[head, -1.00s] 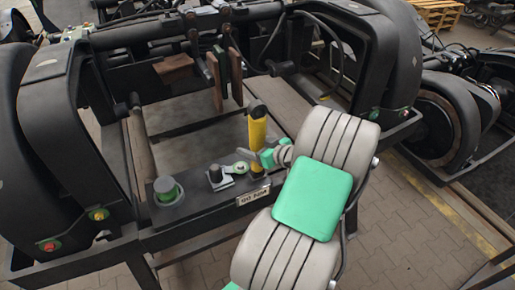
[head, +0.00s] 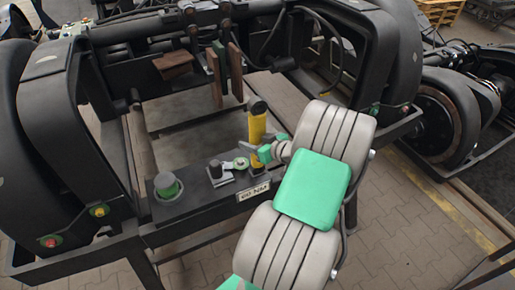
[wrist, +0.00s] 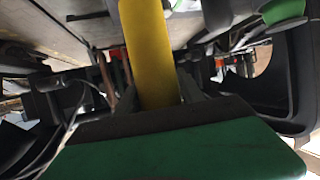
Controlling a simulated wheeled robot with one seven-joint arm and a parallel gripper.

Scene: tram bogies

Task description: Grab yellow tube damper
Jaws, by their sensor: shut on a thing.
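The yellow tube damper (head: 257,124), with a dark top cap, stands upright at the front beam of the bogie frame. My gripper (head: 264,154), grey with green parts, is shut on its lower part, coming in from the right. In the wrist view the yellow tube (wrist: 150,52) rises between the fingers, slightly tilted in the picture. The fingertips are mostly hidden behind the tube and the green and dark gripper body. I cannot tell whether the damper's foot touches the beam.
A white label plate (head: 253,191) is on the front face. Brown pads (head: 235,72) hang behind. Dark wheel covers flank both sides.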

